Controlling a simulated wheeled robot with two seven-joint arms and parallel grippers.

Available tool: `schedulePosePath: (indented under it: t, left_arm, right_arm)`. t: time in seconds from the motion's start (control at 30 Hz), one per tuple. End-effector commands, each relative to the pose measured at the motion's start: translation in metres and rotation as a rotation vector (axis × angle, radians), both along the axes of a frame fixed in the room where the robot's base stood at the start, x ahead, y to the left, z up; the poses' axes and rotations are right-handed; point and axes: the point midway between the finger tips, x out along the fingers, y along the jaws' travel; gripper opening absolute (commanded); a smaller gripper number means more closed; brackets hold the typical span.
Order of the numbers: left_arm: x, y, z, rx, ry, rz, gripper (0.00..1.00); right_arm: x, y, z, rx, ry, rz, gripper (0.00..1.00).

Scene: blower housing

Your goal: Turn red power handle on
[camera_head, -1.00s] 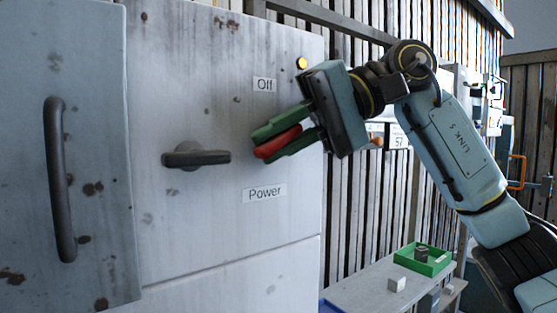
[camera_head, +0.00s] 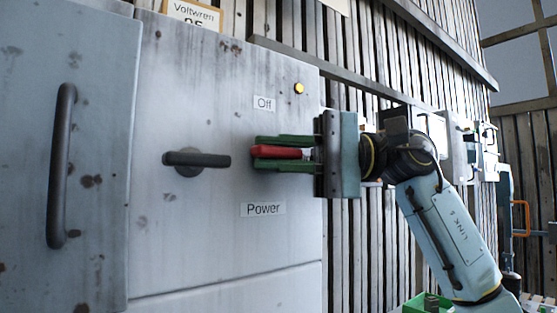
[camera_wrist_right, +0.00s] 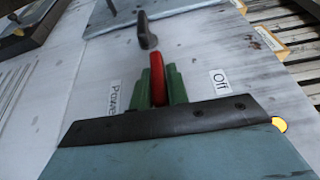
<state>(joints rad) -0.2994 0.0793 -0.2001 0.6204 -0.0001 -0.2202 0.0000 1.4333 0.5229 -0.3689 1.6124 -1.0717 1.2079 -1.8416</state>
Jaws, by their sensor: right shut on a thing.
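The red power handle (camera_head: 277,152) sits on the grey cabinet front, between the "Off" label (camera_head: 264,103) above and the "Power" label (camera_head: 263,209) below. It lies about level in the head view. My right gripper (camera_head: 256,152) is shut on it, one green finger above and one below. In the right wrist view the red handle (camera_wrist_right: 157,80) shows between the green fingers (camera_wrist_right: 158,88), with its base hidden by the gripper. My left gripper is not in view.
A black handle (camera_head: 197,160) is on the cabinet panel left of the red one. A long dark door handle (camera_head: 61,165) stands on the far-left door. A yellow button (camera_head: 299,88) is at the upper right. A green tray (camera_head: 418,305) is low at the right.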

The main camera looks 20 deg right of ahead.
Motion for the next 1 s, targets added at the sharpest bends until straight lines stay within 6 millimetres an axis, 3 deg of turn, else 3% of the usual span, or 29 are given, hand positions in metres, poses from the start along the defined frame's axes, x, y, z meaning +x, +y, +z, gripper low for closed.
schedulePosePath:
  t: [0.33,0.37,0.5,0.83,1.0]
  left_arm:
    - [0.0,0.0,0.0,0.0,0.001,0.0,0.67]
    - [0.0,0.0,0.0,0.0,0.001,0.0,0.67]
    - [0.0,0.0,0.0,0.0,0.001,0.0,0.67]
    - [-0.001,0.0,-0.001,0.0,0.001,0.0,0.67]
    - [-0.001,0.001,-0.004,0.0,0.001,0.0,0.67]
  right_arm:
    - [0.001,-0.001,0.002,0.009,-0.001,-0.004,0.0]
    - [0.001,-0.001,0.002,0.009,-0.001,-0.004,0.17]
    - [0.001,-0.001,0.002,0.007,0.0,-0.003,0.35]
    - [0.0,-0.004,0.0,0.004,0.001,-0.002,0.35]
    - [0.0,-0.027,-0.001,0.005,0.0,-0.004,0.35]
